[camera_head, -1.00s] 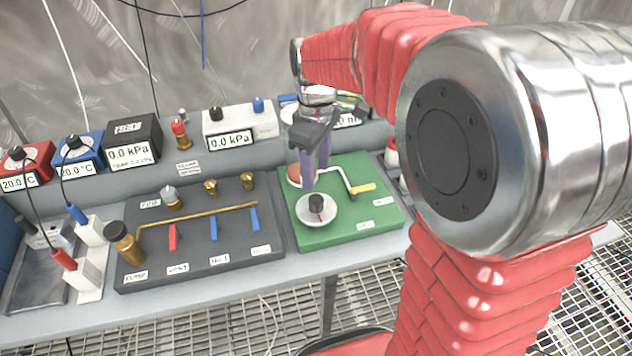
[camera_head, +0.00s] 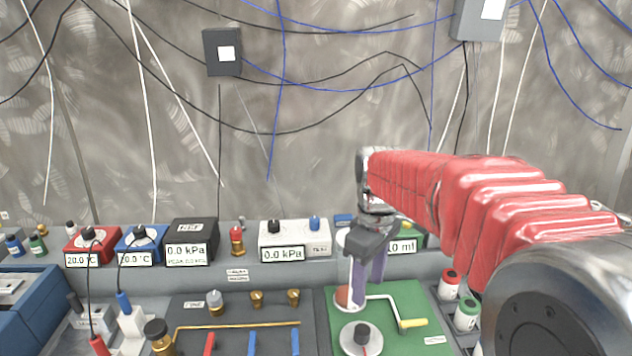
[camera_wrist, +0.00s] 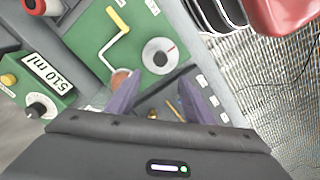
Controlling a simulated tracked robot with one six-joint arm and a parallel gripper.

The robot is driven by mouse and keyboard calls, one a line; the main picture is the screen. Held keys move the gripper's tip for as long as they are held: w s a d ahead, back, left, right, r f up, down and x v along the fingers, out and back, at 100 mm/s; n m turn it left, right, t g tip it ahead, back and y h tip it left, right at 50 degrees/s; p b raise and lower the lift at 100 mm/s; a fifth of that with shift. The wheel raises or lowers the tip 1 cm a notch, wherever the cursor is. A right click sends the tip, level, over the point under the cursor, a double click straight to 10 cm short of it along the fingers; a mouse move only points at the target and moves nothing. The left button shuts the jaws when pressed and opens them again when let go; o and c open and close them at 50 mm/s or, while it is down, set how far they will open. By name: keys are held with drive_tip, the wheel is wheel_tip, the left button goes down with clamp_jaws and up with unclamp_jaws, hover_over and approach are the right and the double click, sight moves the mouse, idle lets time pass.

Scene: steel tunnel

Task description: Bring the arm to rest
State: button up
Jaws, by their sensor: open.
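My gripper (camera_head: 368,284) hangs fingers-down over the green panel (camera_head: 422,298) on the bench. Its two purple fingers stand apart with nothing between them; they also show in the wrist view (camera_wrist: 155,100). In the head view the fingertips overlap a copper-coloured disc (camera_head: 343,300) on the panel; I cannot tell whether they touch it. My arm is covered in red sleeves and reaches in from the right. It is bent and extended over the bench. A white dial (camera_head: 361,338) and a crank with a yellow handle (camera_head: 412,323) lie close to the fingers.
A dark valve panel (camera_head: 325,352) with a brass pipe (camera_head: 238,325) lies left of the green panel. Gauge boxes (camera_head: 187,242) line the bench's back. Red and green capped bottles (camera_head: 467,314) stand right of the panel. Cables hang on the metal wall behind.

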drive_tip(key=s+r+m+t, duration=0.1)
drive_tip(key=s+m+t, duration=0.4)
drive_tip(key=s, duration=1.3)
drive_tip(key=shift+s+d+r+m+t, duration=0.2)
drive_tip(key=shift+s+r+m+t, duration=0.1)
drive_tip(key=shift+m, duration=1.7)
